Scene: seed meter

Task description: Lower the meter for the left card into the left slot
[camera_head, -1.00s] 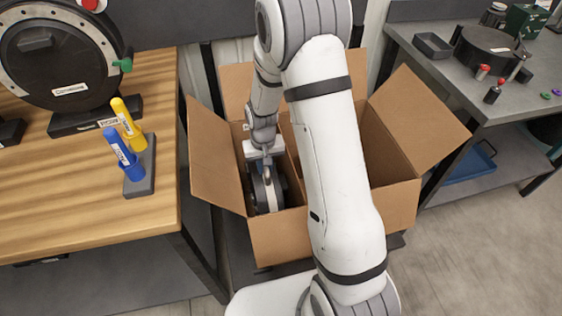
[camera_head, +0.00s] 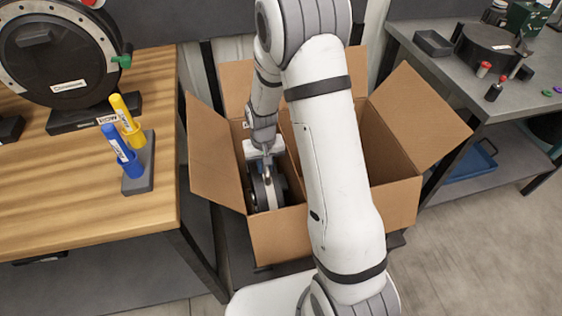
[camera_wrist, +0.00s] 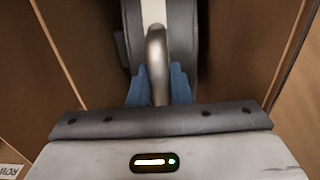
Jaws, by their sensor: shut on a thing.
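The meter (camera_head: 265,190), a dark grey drum with a pale band, stands upright in the left slot (camera_head: 243,143) of the cardboard box. The wrist view shows its curved metal handle (camera_wrist: 157,60) and the drum (camera_wrist: 183,40) just beyond. My gripper (camera_head: 262,163) is above the meter, inside the left slot. Its blue fingers (camera_wrist: 159,88) are shut on the handle. Cardboard walls rise on both sides of the meter with a gap. Whether the meter's underside touches the slot floor is hidden.
My arm covers much of the box's middle and the divider. The right slot (camera_head: 385,160) looks empty where visible. The box flaps (camera_head: 418,115) stand open. A wooden bench (camera_head: 80,190) with blue and yellow markers is at left, and a grey bench (camera_head: 470,90) at right.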

